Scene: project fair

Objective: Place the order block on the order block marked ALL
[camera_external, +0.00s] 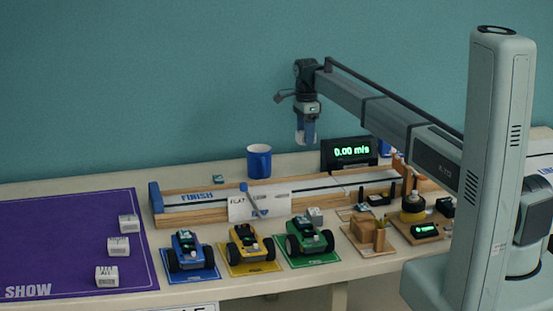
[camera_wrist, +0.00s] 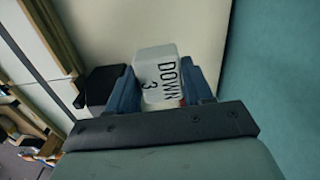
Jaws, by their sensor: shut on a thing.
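My gripper (camera_external: 306,139) is raised high above the back of the table, in front of the teal wall. In the wrist view my gripper (camera_wrist: 165,88) is shut on a white order block (camera_wrist: 158,66) printed "DOWN 3", held between blue fingers. Three white order blocks sit apart on the purple mat: a rear one (camera_external: 129,223), a middle one (camera_external: 118,246) and a front one (camera_external: 107,276). Their print is too small to read, so I cannot tell which is marked ALL. A greyish block (camera_external: 315,215) is behind the green car.
A wooden track (camera_external: 200,214) with a FINISH strip runs along the table. Blue (camera_external: 188,250), yellow (camera_external: 250,245) and green (camera_external: 309,238) cars stand in front. A blue mug (camera_external: 259,161) and a lit speed display (camera_external: 349,152) stand behind. The purple mat (camera_external: 55,240) has free room.

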